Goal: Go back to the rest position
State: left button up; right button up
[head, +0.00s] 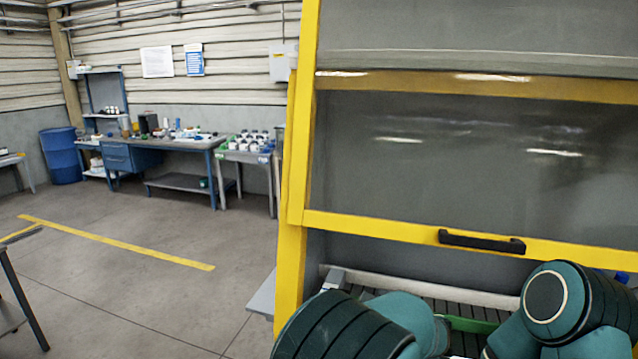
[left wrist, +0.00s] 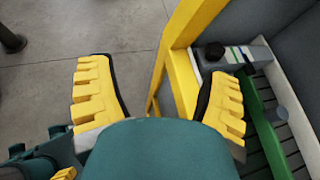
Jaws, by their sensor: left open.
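My left gripper (left wrist: 160,72) shows in the left wrist view with its two yellow fingers spread wide and nothing between them. The left finger is seen over bare floor. The right finger is seen in front of the inside of the yellow-framed machine (head: 292,230), whose yellow post (left wrist: 178,75) shows between the fingers. In the head view, teal links of my arms show at the bottom, in front of the machine's opening.
The machine's clear door panel (head: 470,150) with a black handle (head: 482,242) is above the opening. A slatted conveyor bed (left wrist: 296,118) and green rail (left wrist: 262,125) lie inside. A workbench (head: 150,145) and blue barrel (head: 60,155) stand far left. The floor (head: 130,290) between is open.

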pick_arm(q)
jog(key=s+a+f+n+g+h+b, duration=0.2)
jog(key=a+f+g, duration=0.15)
jog(key=f, duration=0.65)
jog(key=s+a+f+n+g+h+b, duration=0.1)
jog(key=s+a+f+n+g+h, duration=0.3)
jog(key=f, duration=0.6)
jog(key=s+a+f+n+t+h+b, duration=0.1)
jog(key=s+a+f+n+h+b, duration=0.3)
jog(key=s+f+n, duration=0.3)
jog(key=s+a+f+n+t+h+b, duration=0.1)
jog(key=s+a+f+n+h+b, duration=0.2)
jog(key=s+f+n, duration=0.4)
jog(key=f+n+h, duration=0.1)
jog(key=n, duration=0.5)
jog(key=shift+a+f+n+b, duration=0.35)
jog(key=shift+f+n+b, duration=0.05)
pick_arm(e)
notch_tip(320, 180, down, 12)
jog(key=shift+w+a+f, duration=0.2)
jog(key=shift+w+a, duration=0.05)
jog(key=shift+w, duration=0.05)
